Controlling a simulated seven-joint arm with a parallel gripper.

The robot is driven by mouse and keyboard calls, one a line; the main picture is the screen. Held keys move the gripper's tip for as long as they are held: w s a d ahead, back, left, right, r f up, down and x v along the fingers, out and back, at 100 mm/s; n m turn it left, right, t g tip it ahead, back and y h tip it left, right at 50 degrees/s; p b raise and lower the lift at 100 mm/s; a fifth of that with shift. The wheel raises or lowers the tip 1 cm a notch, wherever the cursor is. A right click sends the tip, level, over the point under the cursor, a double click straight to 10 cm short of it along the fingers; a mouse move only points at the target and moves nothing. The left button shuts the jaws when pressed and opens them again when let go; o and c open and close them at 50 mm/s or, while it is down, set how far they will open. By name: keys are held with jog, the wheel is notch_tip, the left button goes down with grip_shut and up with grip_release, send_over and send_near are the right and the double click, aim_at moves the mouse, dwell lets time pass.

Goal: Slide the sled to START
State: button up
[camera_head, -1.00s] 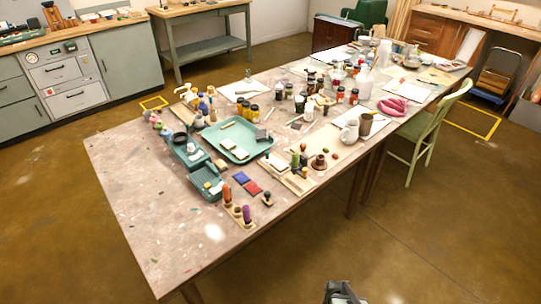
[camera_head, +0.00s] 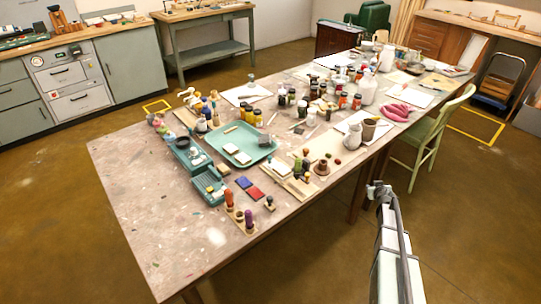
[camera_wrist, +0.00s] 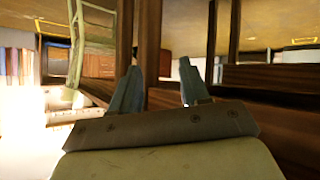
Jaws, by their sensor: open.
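I cannot make out a sled or a START mark for certain; objects on the table are too small to tell. The long work table (camera_head: 140,200) holds teal trays, the larger one (camera_head: 222,145) near the middle and a smaller one (camera_head: 208,187) in front of it. My gripper (camera_head: 378,190) is off the table's right long side, near the green chair. In the wrist view my gripper (camera_wrist: 157,80) is open and empty, with dark wood behind its fingers. No tabletop object shows clearly there.
A pale green chair (camera_head: 430,130) stands at the table's right side, close to my gripper. Jars, bottles and papers crowd the table's far half. Stamps in a wooden holder (camera_head: 240,215) stand near the front edge. The near left tabletop is bare.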

jog(key=w+d+r+m+t+h, duration=0.1)
jog(key=w+d+r+t+h, duration=0.1)
jog(key=w+d+r, duration=0.45)
jog(key=w+d+r+t+h, duration=0.1)
jog(key=w+d+r+h, duration=0.15)
jog(key=d+r, duration=0.7)
jog(key=w+a+r+t, duration=0.1)
jog(key=w+a+r, duration=0.1)
jog(key=r, duration=0.3)
jog(key=w+a+r, duration=0.2)
jog(key=r, duration=0.3)
jog(key=w+a+r+n+y, duration=0.1)
jog(key=a+n+y, duration=0.15)
jog(key=a, duration=0.75)
jog(key=a+r+n+y, duration=0.1)
jog(key=a+r+y, duration=0.15)
jog(key=a, duration=0.65)
notch_tip(320, 180, up, 2)
jog(key=g+y, duration=0.2)
jog(key=g, duration=0.9)
send_over(270, 157)
jog(key=s+d, duration=0.2)
jog(key=s, duration=0.3)
jog(key=x, duration=1.3)
jog(key=shift+s+f, duration=0.15)
jog(key=shift+f, duration=0.05)
